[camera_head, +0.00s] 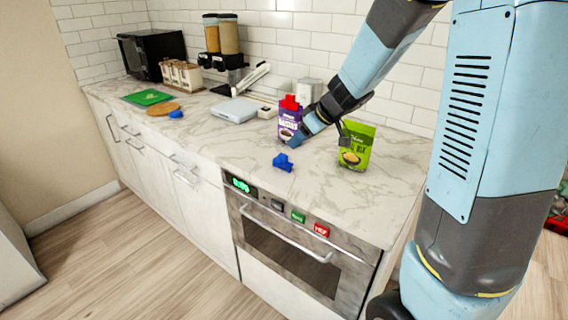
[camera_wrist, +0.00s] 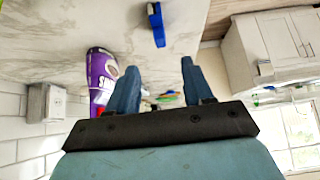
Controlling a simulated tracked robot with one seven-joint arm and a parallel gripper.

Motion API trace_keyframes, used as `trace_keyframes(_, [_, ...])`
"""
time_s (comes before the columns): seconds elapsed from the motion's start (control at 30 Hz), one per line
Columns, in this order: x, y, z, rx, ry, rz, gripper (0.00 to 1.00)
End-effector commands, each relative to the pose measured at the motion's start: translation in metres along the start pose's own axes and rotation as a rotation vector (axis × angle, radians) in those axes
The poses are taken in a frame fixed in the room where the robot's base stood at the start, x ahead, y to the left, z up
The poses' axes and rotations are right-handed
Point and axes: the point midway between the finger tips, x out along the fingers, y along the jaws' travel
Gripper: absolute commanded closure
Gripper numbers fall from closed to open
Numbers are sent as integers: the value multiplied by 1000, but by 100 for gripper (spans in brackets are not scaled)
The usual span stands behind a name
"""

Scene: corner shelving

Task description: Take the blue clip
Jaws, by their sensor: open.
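A blue clip (camera_head: 283,162) lies on the marble counter in the head view, near the front edge above the oven. A blue clip (camera_wrist: 157,25) also shows in the wrist view, at the top centre. My gripper (camera_head: 312,128) is above the counter behind and to the right of the clip, beside the purple bag. In the wrist view my gripper (camera_wrist: 160,68) has its two blue fingers apart with nothing held between them. The clip is beyond the fingertips, apart from them. Another small blue object (camera_head: 176,114) lies further left on the counter.
A purple bag (camera_head: 290,126) with a red clip (camera_head: 290,102) stands close to my gripper. A green bag (camera_head: 356,146) stands to the right. A white scale-like box (camera_head: 234,110), a green board (camera_head: 148,97) and dispensers (camera_head: 221,38) are left. The counter front-right is clear.

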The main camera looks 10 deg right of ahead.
Motion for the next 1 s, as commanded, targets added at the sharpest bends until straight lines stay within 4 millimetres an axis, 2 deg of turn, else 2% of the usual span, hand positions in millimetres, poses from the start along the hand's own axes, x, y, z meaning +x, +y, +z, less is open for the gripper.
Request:
trace_keyframes(0.4, [61,0,0,1,-1,1,49])
trace_keyframes(0.77, [83,0,0,0,0,3,49])
trace_keyframes(1.0, [113,-2,2,-1,-1,1,49])
